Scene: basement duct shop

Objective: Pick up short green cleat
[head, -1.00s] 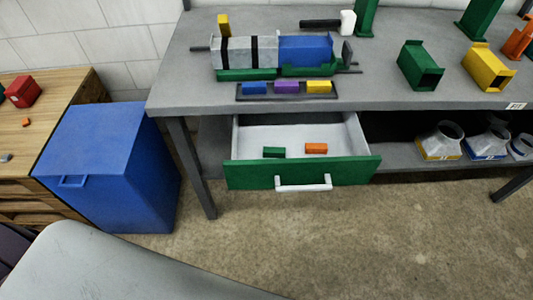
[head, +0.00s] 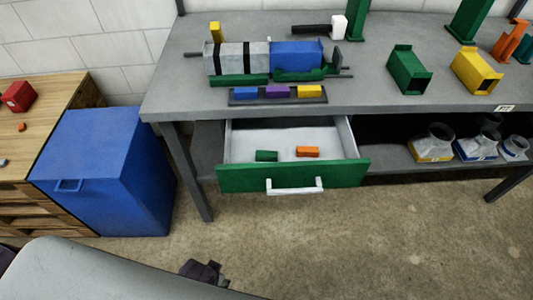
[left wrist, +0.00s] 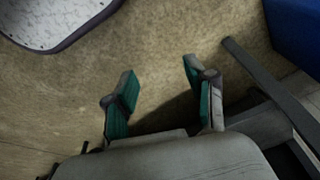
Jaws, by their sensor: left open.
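The short green cleat (head: 266,156) lies in the open drawer (head: 292,176) under the workbench, near its front and left of a similar orange block (head: 308,152). My left gripper (head: 205,272) shows partly as a dark shape at the bottom of the head view, in front of and below the drawer, well apart from the cleat. In the left wrist view my left gripper (left wrist: 159,72) has its two green-padded fingers spread, with only floor between them. The cleat does not show in that view. My right gripper is in neither view.
The workbench (head: 380,97) carries a duct assembly, a tray (head: 278,98) of coloured blocks, and green and yellow duct pieces. A blue bin (head: 105,175) stands left of a bench leg (head: 188,172). Duct fittings sit on the lower shelf, right. Floor before the drawer is open.

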